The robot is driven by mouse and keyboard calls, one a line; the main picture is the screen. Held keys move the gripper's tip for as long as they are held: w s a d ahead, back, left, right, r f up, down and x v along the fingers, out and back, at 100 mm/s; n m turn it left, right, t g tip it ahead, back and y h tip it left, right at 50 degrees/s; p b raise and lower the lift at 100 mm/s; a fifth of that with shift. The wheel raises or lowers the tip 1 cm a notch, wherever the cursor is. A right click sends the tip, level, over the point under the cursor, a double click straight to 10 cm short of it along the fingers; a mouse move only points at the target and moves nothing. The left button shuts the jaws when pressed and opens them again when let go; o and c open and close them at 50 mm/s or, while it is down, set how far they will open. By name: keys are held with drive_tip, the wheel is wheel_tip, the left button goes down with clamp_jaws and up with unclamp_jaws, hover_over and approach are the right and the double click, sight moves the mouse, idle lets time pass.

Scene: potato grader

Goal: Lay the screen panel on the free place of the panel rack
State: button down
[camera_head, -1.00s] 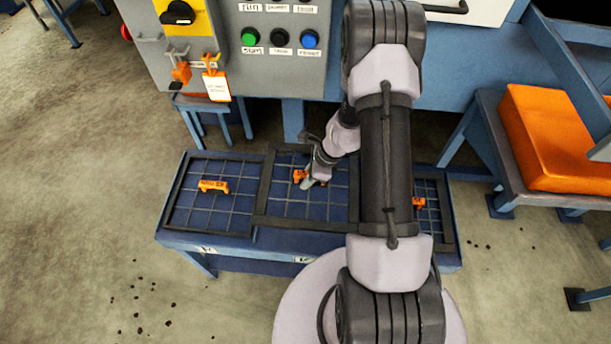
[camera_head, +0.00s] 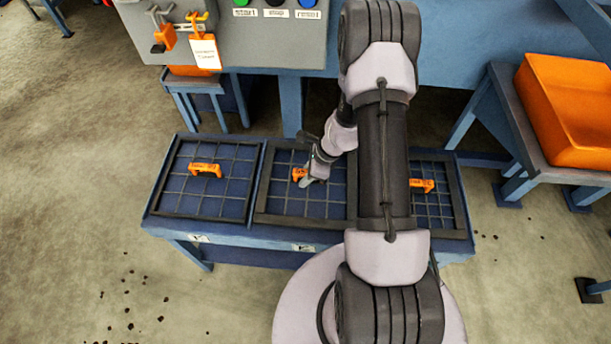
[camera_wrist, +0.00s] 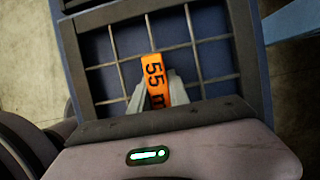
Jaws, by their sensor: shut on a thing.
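The screen panel (camera_head: 262,203), a dark frame with a wire grid and an orange handle (camera_head: 298,174), is at the middle place of the blue panel rack (camera_head: 215,228). My gripper (camera_head: 308,179) is shut on that handle. In the wrist view the fingers (camera_wrist: 156,96) clasp the orange handle (camera_wrist: 153,70), marked "55 m" with the rest hidden. The panel looks level with its neighbours, but I cannot tell whether it bears fully on the rack. My arm hides its right edge.
A left panel (camera_head: 158,190) and a right panel (camera_head: 462,210), each with an orange handle, lie on either side. A control cabinet (camera_head: 270,50) stands behind. An orange crate (camera_head: 570,110) sits on a blue stand at right. Floor at left is open.

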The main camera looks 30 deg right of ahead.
drive_tip(key=shift+f+b, duration=0.45)
drive_tip(key=c, duration=1.2)
unclamp_jaws()
drive_tip(key=shift+o, duration=0.2)
